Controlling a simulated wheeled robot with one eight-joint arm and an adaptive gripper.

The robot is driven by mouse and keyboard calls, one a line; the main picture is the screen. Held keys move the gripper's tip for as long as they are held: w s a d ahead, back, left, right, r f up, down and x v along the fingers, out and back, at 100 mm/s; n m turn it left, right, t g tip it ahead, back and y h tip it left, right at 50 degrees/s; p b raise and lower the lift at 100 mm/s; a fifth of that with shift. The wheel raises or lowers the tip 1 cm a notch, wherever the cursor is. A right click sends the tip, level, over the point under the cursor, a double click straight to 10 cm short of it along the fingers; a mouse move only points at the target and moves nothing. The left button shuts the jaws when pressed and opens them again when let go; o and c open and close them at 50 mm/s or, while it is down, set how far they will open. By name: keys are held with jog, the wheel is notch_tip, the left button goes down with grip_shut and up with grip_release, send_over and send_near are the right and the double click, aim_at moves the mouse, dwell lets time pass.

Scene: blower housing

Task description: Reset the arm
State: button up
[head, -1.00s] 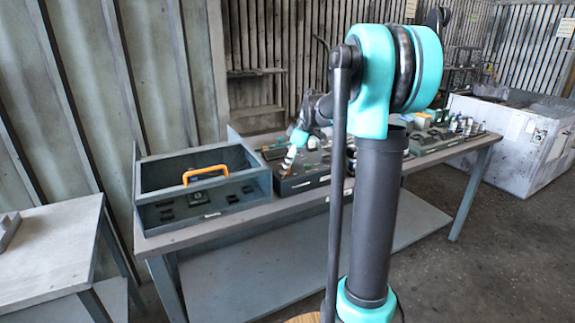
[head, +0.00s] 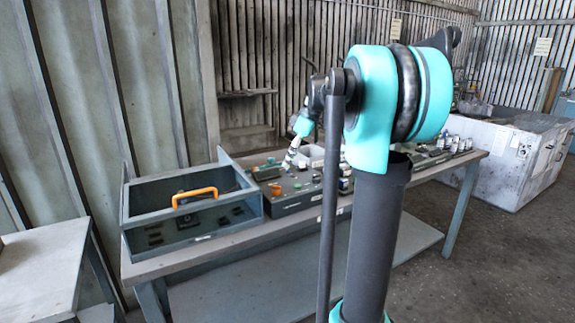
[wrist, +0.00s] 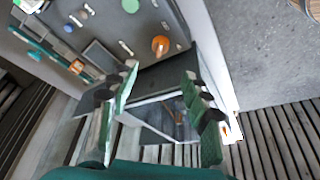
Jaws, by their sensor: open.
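My arm stands upright in the middle of the head view, with a teal and black joint at its top. My gripper (head: 290,157) hangs at the end of the arm behind the column, angled down above the grey control panel (head: 305,200) on the workbench. In the wrist view my gripper (wrist: 160,97) shows two finger rows spread wide with nothing between them. It is open and empty. The wrist view looks down past the fingers at the panel with its orange knob (wrist: 160,45) and at part of the open-topped housing.
A grey open-topped housing with an orange handle (head: 194,197) sits on the workbench (head: 240,236) at left. Small parts stand at the bench's right end. A second table (head: 40,270) is at lower left. A large white crate (head: 510,160) stands at back right. Bare floor lies on the right.

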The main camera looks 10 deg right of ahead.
jog(key=s+f+m+t+h, duration=0.2)
jog(key=s+f+m, duration=1)
jog(key=s+f, duration=1.5)
jog(key=shift+s+a+f+m+h, duration=0.2)
jog(key=shift+s+m+h, duration=0.2)
jog(key=shift+s+h, duration=0.45)
jog(key=shift+w, duration=0.25)
